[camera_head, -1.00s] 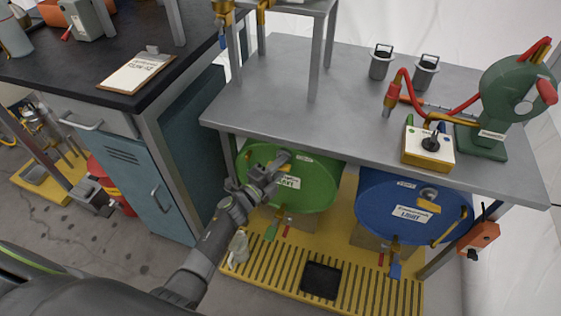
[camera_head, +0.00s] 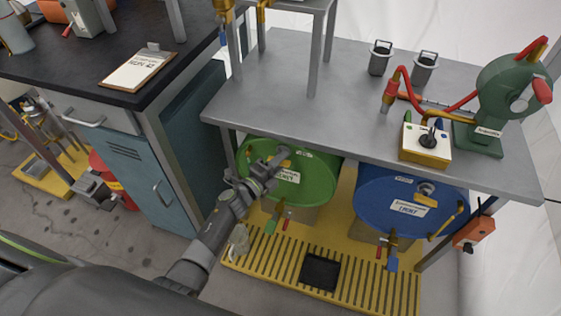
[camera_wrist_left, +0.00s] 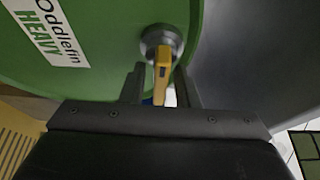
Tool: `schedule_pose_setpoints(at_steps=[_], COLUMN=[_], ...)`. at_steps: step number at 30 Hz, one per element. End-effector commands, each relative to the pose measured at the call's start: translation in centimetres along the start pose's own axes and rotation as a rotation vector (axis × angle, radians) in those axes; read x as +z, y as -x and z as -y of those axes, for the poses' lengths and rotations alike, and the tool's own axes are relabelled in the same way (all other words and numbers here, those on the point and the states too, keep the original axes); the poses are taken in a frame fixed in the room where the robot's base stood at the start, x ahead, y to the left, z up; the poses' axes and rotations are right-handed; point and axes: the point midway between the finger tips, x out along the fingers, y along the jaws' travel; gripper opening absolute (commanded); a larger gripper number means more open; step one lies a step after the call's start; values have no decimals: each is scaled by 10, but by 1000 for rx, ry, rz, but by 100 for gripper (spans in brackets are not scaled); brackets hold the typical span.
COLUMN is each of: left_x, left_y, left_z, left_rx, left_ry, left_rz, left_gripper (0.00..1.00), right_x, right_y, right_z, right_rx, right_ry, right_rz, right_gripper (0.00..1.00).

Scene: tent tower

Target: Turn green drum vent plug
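The green drum (camera_head: 318,180) lies on its side under the grey bench, its round face towards me. It fills much of the left wrist view (camera_wrist_left: 90,75), with a "Oddlefin HEAVY" label. Its vent plug (camera_wrist_left: 162,48) is a grey round fitting with a flat yellow handle, near the drum's rim. My left gripper (camera_head: 279,160) is at the upper part of the drum face. In the left wrist view its two fingers (camera_wrist_left: 160,92) stand on either side of the yellow handle, with small gaps visible, so it looks open. My right gripper is not in view.
A blue drum (camera_head: 400,215) with a similar plug lies to the right. Both rest over a yellow slatted platform (camera_head: 285,270). The bench top (camera_head: 300,110) overhangs the drums closely. A teal cabinet (camera_head: 150,175) stands to the left of my arm.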

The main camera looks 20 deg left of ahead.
Motion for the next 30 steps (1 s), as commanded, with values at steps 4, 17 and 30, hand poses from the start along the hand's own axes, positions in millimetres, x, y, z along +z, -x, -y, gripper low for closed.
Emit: schedule_pose_setpoints(at_steps=[4,17,30], left_x=[0,1,0], left_y=[1,29,132], left_z=[-2,0,-2], left_rx=[3,4,6], left_ry=[0,0,0], left_rz=[2,3,2], left_gripper=[33,33,33], right_x=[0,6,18], right_y=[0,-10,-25], right_z=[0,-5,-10], right_rx=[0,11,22], right_ry=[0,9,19], right_rz=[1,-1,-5], right_gripper=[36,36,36])
